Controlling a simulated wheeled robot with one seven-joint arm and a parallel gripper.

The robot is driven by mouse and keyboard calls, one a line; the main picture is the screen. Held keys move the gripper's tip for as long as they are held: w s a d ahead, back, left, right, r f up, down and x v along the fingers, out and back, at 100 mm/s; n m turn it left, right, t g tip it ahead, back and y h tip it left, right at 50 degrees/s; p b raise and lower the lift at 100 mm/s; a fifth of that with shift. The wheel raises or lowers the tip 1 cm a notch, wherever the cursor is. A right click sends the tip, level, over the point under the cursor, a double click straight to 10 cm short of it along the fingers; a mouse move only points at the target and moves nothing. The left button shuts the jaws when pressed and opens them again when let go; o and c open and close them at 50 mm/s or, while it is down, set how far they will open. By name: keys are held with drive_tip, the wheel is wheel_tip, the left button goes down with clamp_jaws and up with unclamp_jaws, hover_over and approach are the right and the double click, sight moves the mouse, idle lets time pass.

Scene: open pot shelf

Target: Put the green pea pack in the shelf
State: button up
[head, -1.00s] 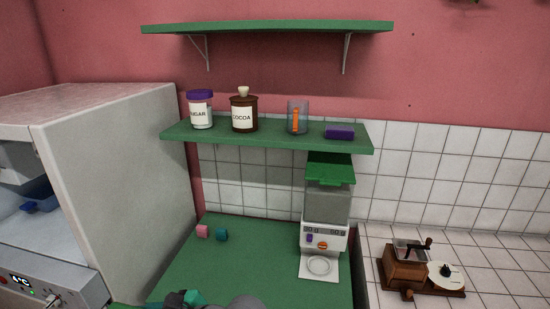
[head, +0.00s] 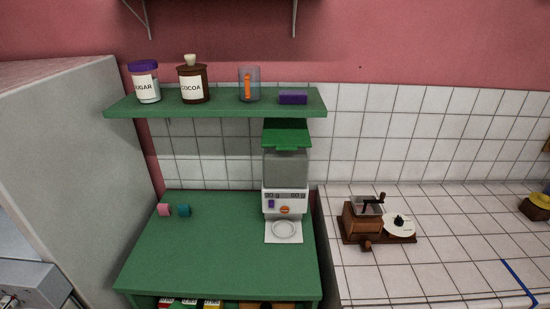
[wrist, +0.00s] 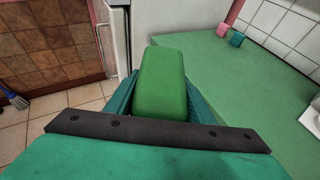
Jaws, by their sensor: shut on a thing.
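The green pack (wrist: 163,72) is in my gripper (wrist: 162,92) in the wrist view, with a teal finger on each side of it. The gripper is shut on it. It is held beside the left edge of the green counter, partly over the tiled floor. Neither shows in the head view. The green wall shelf (head: 215,107) holds a sugar jar (head: 146,85), a cocoa jar (head: 193,85), a clear cup (head: 249,88) and a purple block (head: 292,97). Below the counter, an open space shows the tops of several coloured packs (head: 190,303).
The green counter (head: 215,240) is mostly clear. It bears pink (head: 164,210) and teal (head: 184,210) pieces and a dispenser (head: 286,185). A wooden grinder (head: 365,222) stands on the white tiled worktop (head: 430,265). A tall white cabinet (head: 70,170) stands at left.

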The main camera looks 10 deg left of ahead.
drive_tip(key=w+d+f+m+t+h, duration=0.2)
drive_tip(key=w+d+f+m+h, duration=0.1)
drive_tip(key=d+f, duration=0.5)
drive_tip(key=w+d+f+m+t+h, duration=0.3)
drive_tip(key=d+f, duration=0.5)
drive_tip(key=f, duration=0.3)
drive_tip(key=w+d+f+m+t+h, duration=0.2)
drive_tip(key=w+d+f+m+h, duration=0.3)
drive_tip(key=d+f, duration=0.3)
wheel_tip(320, 180, down, 3)
drive_tip(key=shift+w+d+r+m+t+h, duration=0.2)
drive_tip(key=shift+d+m+t+h, duration=0.15)
drive_tip(key=shift+m+h, duration=0.4)
drive_tip(key=shift+w, duration=0.1)
